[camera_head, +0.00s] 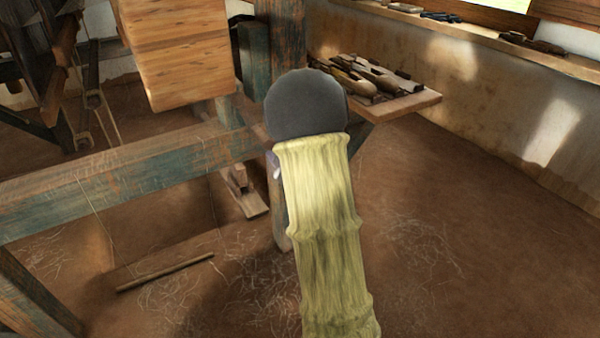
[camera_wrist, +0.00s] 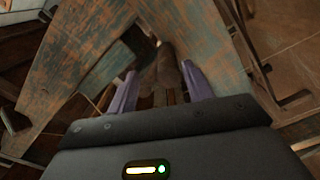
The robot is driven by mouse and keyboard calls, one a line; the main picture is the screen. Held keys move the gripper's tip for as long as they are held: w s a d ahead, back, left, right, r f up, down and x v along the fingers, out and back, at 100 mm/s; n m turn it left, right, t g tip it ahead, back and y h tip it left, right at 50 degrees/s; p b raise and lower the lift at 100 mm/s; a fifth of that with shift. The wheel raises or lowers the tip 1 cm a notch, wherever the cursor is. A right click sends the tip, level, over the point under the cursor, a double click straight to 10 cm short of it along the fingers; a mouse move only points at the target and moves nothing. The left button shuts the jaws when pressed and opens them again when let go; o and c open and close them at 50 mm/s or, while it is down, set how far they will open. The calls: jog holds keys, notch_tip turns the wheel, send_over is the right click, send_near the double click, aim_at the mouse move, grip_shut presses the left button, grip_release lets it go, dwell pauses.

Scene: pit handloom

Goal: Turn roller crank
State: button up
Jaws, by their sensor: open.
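In the wrist view my gripper (camera_wrist: 160,72) has its two purple fingers apart. A dark brown wooden piece (camera_wrist: 168,62) shows in the gap between them, perhaps the handle of the roller crank. I cannot tell whether it touches a finger. Worn blue-green loom beams (camera_wrist: 75,55) surround the fingers. In the camera_head view my own arm covers the loom's post and most of my gripper; only a small purple bit shows beside the post. The crank cannot be made out there.
The loom's long beam (camera_head: 130,180) crosses the left side. A wooden box-like block (camera_head: 175,50) hangs above it. A shelf (camera_head: 405,104) with shuttles and tools juts out behind my arm. A stick (camera_head: 165,272) lies on the floor. The earthen floor at right is clear.

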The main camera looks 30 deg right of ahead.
jog(key=s+b, duration=0.7)
jog(key=s, duration=0.5)
jog(key=shift+s, duration=0.35)
jog(key=shift+w, duration=0.1)
